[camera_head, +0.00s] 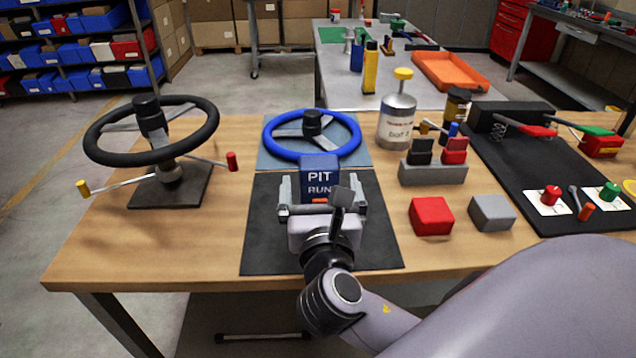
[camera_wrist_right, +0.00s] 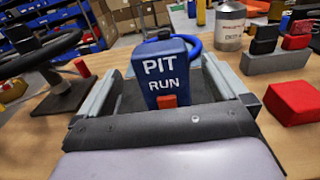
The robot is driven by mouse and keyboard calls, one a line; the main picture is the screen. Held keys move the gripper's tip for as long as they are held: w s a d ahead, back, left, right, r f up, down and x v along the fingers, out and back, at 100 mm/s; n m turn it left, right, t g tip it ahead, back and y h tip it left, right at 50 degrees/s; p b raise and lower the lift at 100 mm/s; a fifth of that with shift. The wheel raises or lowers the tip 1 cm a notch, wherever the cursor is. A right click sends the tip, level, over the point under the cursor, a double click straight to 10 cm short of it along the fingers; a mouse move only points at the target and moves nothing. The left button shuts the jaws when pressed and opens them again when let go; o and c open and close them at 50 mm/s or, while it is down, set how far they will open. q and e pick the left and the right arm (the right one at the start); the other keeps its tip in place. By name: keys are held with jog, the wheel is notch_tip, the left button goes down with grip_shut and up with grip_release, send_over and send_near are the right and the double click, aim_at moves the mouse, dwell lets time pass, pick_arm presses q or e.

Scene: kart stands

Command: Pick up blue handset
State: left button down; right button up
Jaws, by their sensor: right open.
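The blue handset (camera_head: 319,172) is a blue block marked "PIT RUN" with an orange-red button low on its near face. It stands upright at the dark mat, and its base is hidden by my gripper in the head view. My right gripper (camera_head: 321,192) is open, with one finger on each side of the handset. In the right wrist view the handset (camera_wrist_right: 166,72) shows between the spread fingers, with visible gaps on both sides. My left gripper is not in view.
A blue steering wheel (camera_head: 312,134) lies just behind the handset. A black steering wheel (camera_head: 152,130) on a stand is to the left. A grey holder (camera_head: 433,173) with black and red blocks, a red block (camera_head: 431,216) and a grey block (camera_head: 491,212) are to the right.

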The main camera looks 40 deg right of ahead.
aim_at(318, 163)
jog(key=x, duration=0.7)
jog(key=c, duration=1.6)
jog(key=shift+r, duration=0.1)
